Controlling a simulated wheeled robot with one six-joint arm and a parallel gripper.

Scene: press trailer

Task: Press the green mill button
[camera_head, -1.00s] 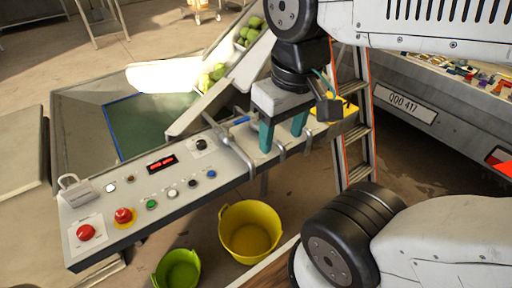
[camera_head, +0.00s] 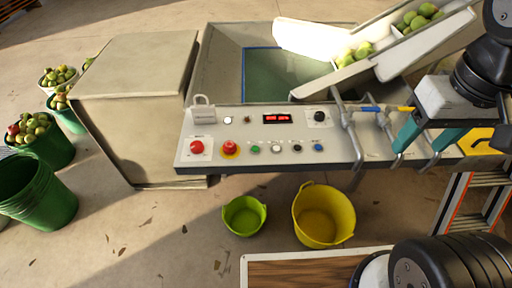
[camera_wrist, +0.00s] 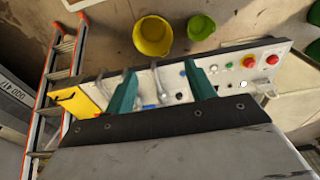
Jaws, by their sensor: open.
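The control panel (camera_head: 215,158) is a pale board with several buttons. The green button (camera_head: 255,150) sits in its lower row, just right of a red mushroom button on a yellow ring (camera_head: 230,148). In the wrist view the green button (camera_wrist: 229,66) lies right of my fingers. My gripper (camera_head: 418,150) has teal fingers, spread apart and empty, over the panel's right end, well right of the green button. It also shows in the wrist view (camera_wrist: 163,85).
Metal pipe handles (camera_head: 350,130) with blue and yellow grips rise between my gripper and the buttons. A yellow bucket (camera_head: 323,215) and a green bucket (camera_head: 244,216) stand below the panel. An orange-edged ladder (camera_head: 470,205) stands at the right. A chute (camera_head: 380,60) holds fruit.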

